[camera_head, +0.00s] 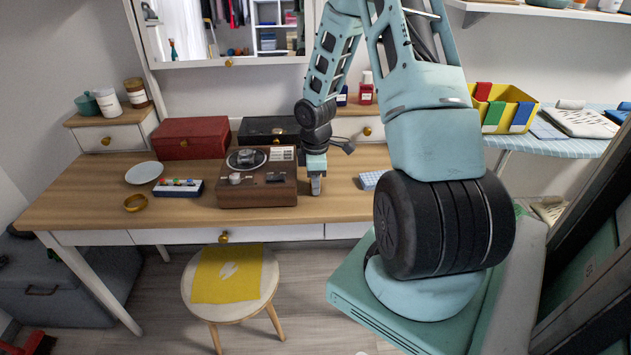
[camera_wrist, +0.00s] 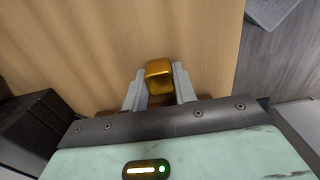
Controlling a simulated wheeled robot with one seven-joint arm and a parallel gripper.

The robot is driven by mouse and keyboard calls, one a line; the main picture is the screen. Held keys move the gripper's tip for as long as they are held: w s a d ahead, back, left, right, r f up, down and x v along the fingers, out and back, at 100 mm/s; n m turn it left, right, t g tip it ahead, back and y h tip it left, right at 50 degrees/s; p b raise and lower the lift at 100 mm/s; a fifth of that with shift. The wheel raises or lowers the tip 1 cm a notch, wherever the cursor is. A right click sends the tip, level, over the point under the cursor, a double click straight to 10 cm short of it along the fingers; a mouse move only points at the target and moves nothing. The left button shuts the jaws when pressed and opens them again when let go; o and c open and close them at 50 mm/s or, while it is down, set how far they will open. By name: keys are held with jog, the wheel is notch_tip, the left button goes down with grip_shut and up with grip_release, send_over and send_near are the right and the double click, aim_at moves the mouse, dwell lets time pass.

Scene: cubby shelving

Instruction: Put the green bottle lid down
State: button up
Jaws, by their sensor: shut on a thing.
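My gripper (camera_head: 316,186) points down over the wooden desk (camera_head: 340,207), just right of a brown recorder-like box. In the wrist view my gripper (camera_wrist: 159,88) is shut on a small gold, rounded cap-like thing (camera_wrist: 159,74), with a finger on each side of it. It looks gold, not green; I take it for the lid. Bare wood lies beyond it, and I cannot tell whether it touches the desk. In the head view I cannot make it out between the fingers. No green bottle is clearly identifiable.
The brown box (camera_head: 257,187) stands close left of my gripper. A light blue block (camera_head: 370,180) lies to the right. The desk's front edge is near; bare wood surrounds my fingers.

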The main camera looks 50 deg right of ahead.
jog(key=o, duration=0.9)
jog(key=shift+f, duration=0.1)
jog(key=shift+o, duration=0.2)
notch_tip(320, 180, up, 12)
jog(key=p, duration=0.2)
jog(key=w+a+r, duration=0.2)
jog(key=a+r, duration=0.1)
jog(key=a, duration=0.7)
jog(key=s+a+r, duration=0.1)
jog(key=a+r, duration=0.1)
jog(key=a, duration=0.5)
jog(key=s+a+r, duration=0.1)
jog(key=s+a, duration=0.1)
jog(key=a, duration=0.6)
jog(key=s+a+r, duration=0.4)
jog(key=s+a, duration=1.1)
jog(key=s, duration=0.1)
jog(key=shift+a+m+y, duration=0.3)
jog(key=shift+a, duration=0.05)
